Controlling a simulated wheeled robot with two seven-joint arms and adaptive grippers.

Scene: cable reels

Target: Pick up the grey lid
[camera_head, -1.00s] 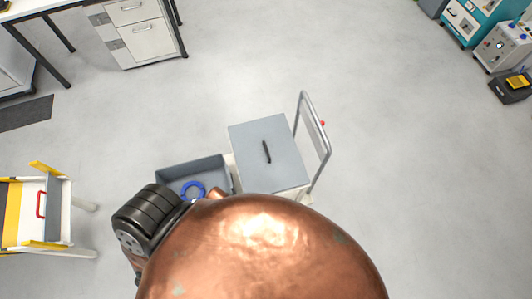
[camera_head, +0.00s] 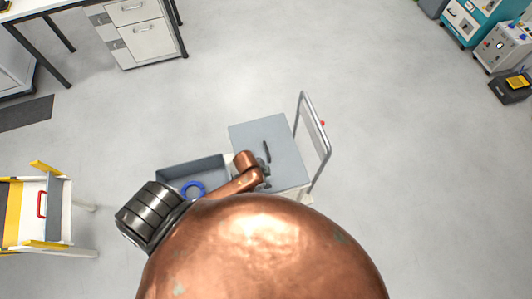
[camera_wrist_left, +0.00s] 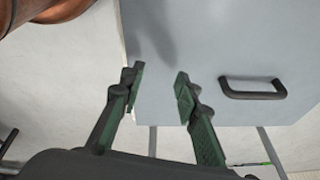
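The grey lid (camera_head: 258,130) is a flat square panel with a black bar handle (camera_head: 267,151), on top of a trolley. In the left wrist view the lid (camera_wrist_left: 230,35) fills much of the upper right, with its handle (camera_wrist_left: 252,94) right of the fingers. My left gripper (camera_head: 264,173) is over the near part of the lid, just on the near side of the handle. In the left wrist view the gripper (camera_wrist_left: 159,85) is open, with nothing between its fingers. The handle is beside the fingers, not between them. My right gripper is not in view.
The trolley's push bar (camera_head: 318,135) rises at the lid's right. An open grey crate (camera_head: 190,167) holding a blue ring (camera_head: 193,188) is left of the lid. A yellow and white cart (camera_head: 48,215) stands at left. The floor beyond the trolley is clear.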

